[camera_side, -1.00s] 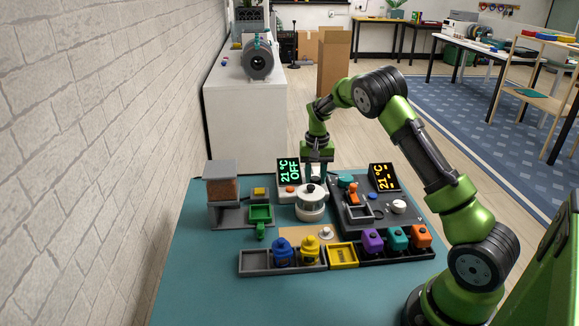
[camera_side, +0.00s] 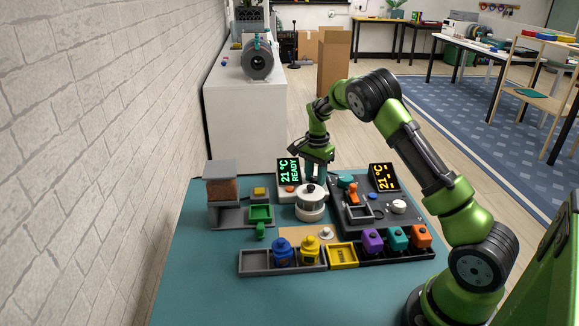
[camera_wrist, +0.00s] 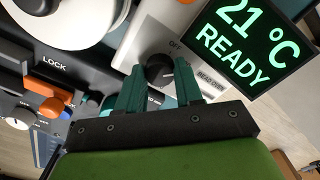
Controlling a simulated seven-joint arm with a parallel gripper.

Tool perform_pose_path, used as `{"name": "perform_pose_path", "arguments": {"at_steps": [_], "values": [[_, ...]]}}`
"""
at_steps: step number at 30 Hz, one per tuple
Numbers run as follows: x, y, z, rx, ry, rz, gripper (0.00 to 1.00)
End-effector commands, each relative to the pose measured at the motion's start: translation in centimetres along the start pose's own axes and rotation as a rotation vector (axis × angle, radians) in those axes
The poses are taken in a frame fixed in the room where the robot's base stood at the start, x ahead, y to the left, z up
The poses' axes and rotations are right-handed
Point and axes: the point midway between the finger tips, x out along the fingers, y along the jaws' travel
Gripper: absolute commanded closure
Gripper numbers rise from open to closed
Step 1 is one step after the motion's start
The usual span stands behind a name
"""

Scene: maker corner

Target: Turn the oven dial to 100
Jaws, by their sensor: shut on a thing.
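The oven dial (camera_wrist: 158,68) is a black round knob on a pale panel (camera_wrist: 150,38) marked OFF and BEAD OVEN in the wrist view. My gripper (camera_wrist: 160,82) has its two teal fingers on either side of the dial, shut on it. The lower part of the dial and some of its markings are hidden by the fingers. The oven display (camera_wrist: 243,40) reads 21 °C READY in green; it also shows in the side view (camera_side: 289,172). In the side view my gripper (camera_side: 318,177) reaches down behind the white pot, and the dial is hidden.
A white pot (camera_side: 311,209) with a black knob stands just in front of the gripper. A dark console (camera_side: 345,229) with an orange lever (camera_side: 353,194) and an amber display (camera_side: 382,177) is at the right. Trays with coloured jars line the front. The teal table's front is clear.

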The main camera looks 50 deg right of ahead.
Motion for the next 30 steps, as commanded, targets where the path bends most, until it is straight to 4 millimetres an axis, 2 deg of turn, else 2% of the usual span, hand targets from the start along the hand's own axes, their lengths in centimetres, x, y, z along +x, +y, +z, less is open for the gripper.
{"name": "perform_pose_path", "arguments": {"at_steps": [20, 21, 22, 23, 30], "values": [[-0.18, -0.02, -0.03, 0.068, 0.001, -0.002, 0.95], [-0.18, -0.03, -0.04, 0.068, 0.001, -0.002, 0.62], [-0.18, -0.02, -0.04, 0.068, 0.001, -0.002, 0.57], [-0.17, -0.02, -0.04, 0.067, 0.001, -0.002, 0.54], [-0.09, -0.01, -0.02, 0.067, 0.001, -0.001, 0.54]]}}
